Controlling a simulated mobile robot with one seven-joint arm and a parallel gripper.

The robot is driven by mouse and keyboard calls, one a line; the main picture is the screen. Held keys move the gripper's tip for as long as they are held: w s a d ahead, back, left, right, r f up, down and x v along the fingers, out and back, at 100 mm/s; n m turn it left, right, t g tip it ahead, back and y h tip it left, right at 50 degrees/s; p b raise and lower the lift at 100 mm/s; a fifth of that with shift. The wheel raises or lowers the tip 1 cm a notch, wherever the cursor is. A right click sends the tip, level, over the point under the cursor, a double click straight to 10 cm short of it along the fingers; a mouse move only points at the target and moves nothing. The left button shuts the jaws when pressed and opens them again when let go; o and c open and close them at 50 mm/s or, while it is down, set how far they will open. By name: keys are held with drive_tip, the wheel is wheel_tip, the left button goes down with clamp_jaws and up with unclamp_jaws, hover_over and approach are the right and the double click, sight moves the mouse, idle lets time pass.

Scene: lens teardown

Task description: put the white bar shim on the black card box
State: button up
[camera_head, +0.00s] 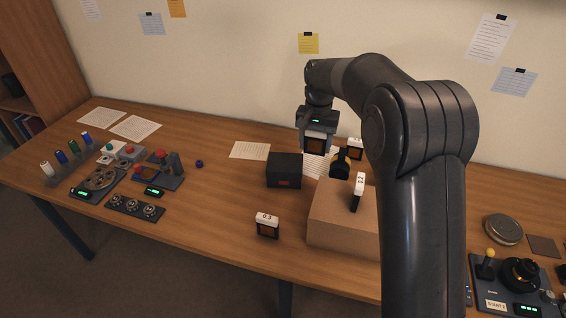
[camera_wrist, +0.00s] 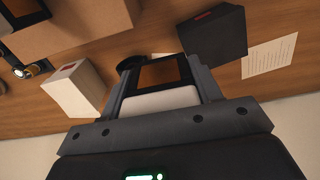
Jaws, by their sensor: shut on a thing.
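My gripper (camera_head: 317,132) is at the back of the table, near the wall, with its fingers pointing down. The shim also shows between the fingers in the wrist view (camera_wrist: 160,99). The black card box (camera_head: 284,170) stands on the table to the left of and in front of my gripper. In the wrist view the box (camera_wrist: 212,38) is right of the fingers, apart from the shim. Its top looks clear.
A cardboard box (camera_head: 338,229) stands at front right with a white-topped piece (camera_head: 358,191) on it. Another such piece (camera_head: 267,225) stands before the black box. A black cylinder (camera_head: 340,163) is right of my gripper. A white box (camera_wrist: 75,88) shows left of the fingers.

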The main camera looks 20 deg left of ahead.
drive_tip(key=d+r, duration=0.1)
drive_tip(key=d, duration=0.3)
hover_over(291, 170)
wheel_tip(291, 170, down, 6)
drive_tip(key=shift+w+f, duration=0.1)
drive_tip(key=shift+f, duration=2.1)
drive_tip(key=shift+f, duration=0.1)
drive_tip(key=o, duration=1)
wheel_tip(291, 170, up, 12)
